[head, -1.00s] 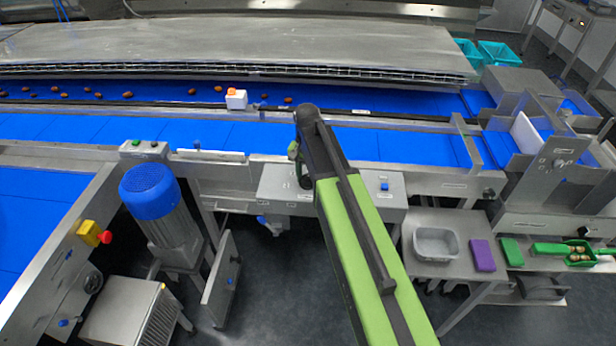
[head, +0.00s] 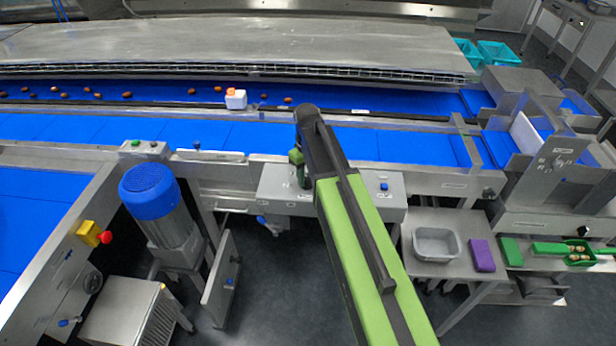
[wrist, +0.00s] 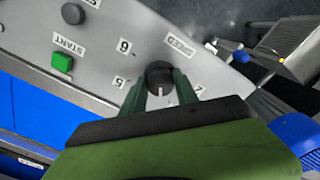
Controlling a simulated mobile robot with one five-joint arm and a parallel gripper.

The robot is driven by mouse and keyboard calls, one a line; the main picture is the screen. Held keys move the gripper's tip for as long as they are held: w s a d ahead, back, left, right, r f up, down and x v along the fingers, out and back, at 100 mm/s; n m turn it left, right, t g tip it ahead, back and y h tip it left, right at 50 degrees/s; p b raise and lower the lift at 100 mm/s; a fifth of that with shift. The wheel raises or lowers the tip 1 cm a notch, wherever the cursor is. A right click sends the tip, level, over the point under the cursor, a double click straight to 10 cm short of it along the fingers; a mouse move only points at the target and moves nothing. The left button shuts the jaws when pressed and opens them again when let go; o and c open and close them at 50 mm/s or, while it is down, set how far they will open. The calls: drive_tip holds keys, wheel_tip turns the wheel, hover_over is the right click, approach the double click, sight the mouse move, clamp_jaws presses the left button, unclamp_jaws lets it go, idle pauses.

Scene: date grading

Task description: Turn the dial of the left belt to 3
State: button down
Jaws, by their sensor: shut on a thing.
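The dial (wrist: 159,76) is a round black knob with a white pointer line on a grey panel, seen in the wrist view. My gripper (wrist: 160,88) has its green fingers shut on both sides of the knob. The pointer line points down in the picture, toward my gripper body. Labels reading 5 (wrist: 120,82), 6 (wrist: 123,46) and what looks like 7 (wrist: 198,90) show around it, along with a SPEED label (wrist: 180,45). Other marks are hidden behind my gripper. In the head view my gripper (head: 298,172) is at the grey control box (head: 345,203), and the knob is hidden there.
A green START button (wrist: 61,62) and a dark round button (wrist: 73,14) sit on the same panel. A blue-topped motor (head: 150,195) stands left of the box. A grey tub (head: 436,244) and a purple block (head: 481,255) lie on a side table.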

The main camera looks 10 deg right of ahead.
sight(307, 178)
drive_tip(key=shift+s+n, duration=0.1)
drive_tip(key=shift+n, duration=1.4)
drive_tip(key=c, duration=0.9)
unclamp_jaws()
drive_tip(key=shift+c, duration=0.2)
drive_tip(key=shift+r, duration=0.1)
wheel_tip(307, 178, up, 17)
drive_tip(key=p, duration=1.7)
